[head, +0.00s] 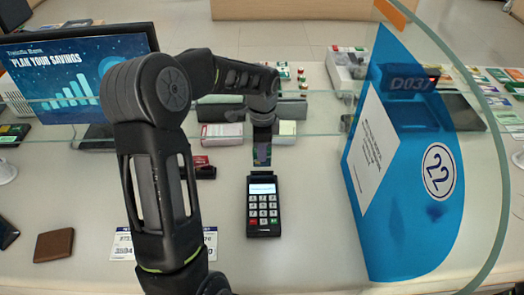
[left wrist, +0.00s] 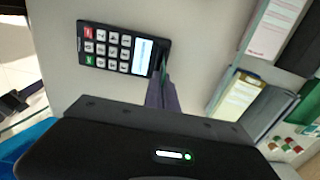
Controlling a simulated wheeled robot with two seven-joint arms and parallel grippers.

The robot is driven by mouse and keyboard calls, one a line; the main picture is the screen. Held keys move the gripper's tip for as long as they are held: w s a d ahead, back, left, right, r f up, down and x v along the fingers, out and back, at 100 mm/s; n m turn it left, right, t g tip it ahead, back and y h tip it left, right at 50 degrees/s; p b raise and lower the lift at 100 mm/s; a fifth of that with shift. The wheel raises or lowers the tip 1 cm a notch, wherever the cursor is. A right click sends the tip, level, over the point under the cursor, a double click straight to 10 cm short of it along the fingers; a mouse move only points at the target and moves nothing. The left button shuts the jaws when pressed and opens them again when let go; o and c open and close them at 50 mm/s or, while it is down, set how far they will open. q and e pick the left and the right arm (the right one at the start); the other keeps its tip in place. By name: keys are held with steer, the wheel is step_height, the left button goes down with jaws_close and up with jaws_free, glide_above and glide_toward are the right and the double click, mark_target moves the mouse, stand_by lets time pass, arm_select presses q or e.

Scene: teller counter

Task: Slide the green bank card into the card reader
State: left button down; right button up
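The card reader (head: 263,218) lies on the counter with its keypad toward me and its lit screen at the far end. In the left wrist view the reader (left wrist: 122,50) is at the upper left. My left gripper (head: 262,155) points down just beyond the reader's screen end. In the left wrist view its fingers (left wrist: 163,80) are close together, their tips near that end. The green card (head: 255,160) shows as a green patch around the fingertips, seemingly held between them. The fingers hide much of it, and I cannot tell whether it touches the reader. My right gripper is not in view.
A clear screen panel with a blue sign (head: 440,235) stands to the right. A monitor (head: 75,75) is at the left. A brown wallet (head: 54,245) lies at the front left. Boxes (head: 222,130) stand behind my gripper. The counter right of the reader is clear.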

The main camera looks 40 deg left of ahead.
mark_target(262, 164)
arm_select(q)
steer(key=shift+f+b, duration=1.7)
steer(key=shift+f, duration=1)
steer(key=c, duration=2.1)
jaws_free()
steer(key=o, duration=0.5)
steer(key=shift+r+p, duration=2.55)
steer(key=shift+r, duration=0.95)
